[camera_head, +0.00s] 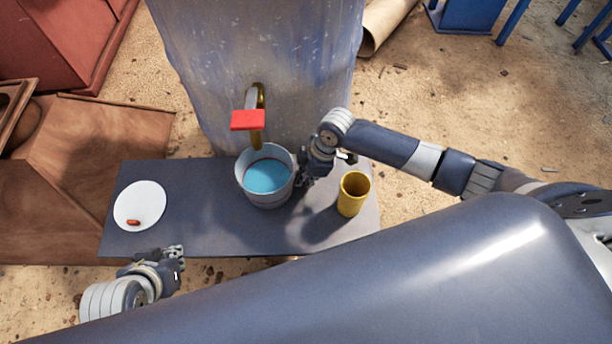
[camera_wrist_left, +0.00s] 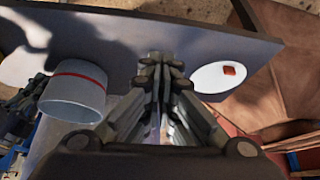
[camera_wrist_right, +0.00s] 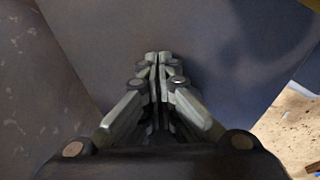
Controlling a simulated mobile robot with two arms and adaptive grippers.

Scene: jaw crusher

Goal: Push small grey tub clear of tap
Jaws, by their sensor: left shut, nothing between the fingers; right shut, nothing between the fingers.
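The small grey tub (camera_head: 266,198) stands upright on the dark bench, holding blue liquid with a red line around its inside. The tap (camera_head: 257,138), with a red handle (camera_head: 248,120), comes down over the tub's back rim. My right gripper (camera_head: 305,180) is shut and empty close beside the tub's right side; I cannot tell whether they touch. The right wrist view shows its closed fingers (camera_wrist_right: 158,60) over bare bench, without the tub. My left gripper (camera_head: 178,252) is shut and empty at the bench's front edge. The tub also shows in the left wrist view (camera_wrist_left: 75,95).
A white plate (camera_head: 145,198) with a small red-orange piece (camera_head: 133,222) lies on the bench (camera_head: 210,215) at left. A yellow cup (camera_head: 354,196) stands right of my right gripper. Bare bench lies between plate and tub. A large grey-blue block (camera_head: 290,60) rises behind.

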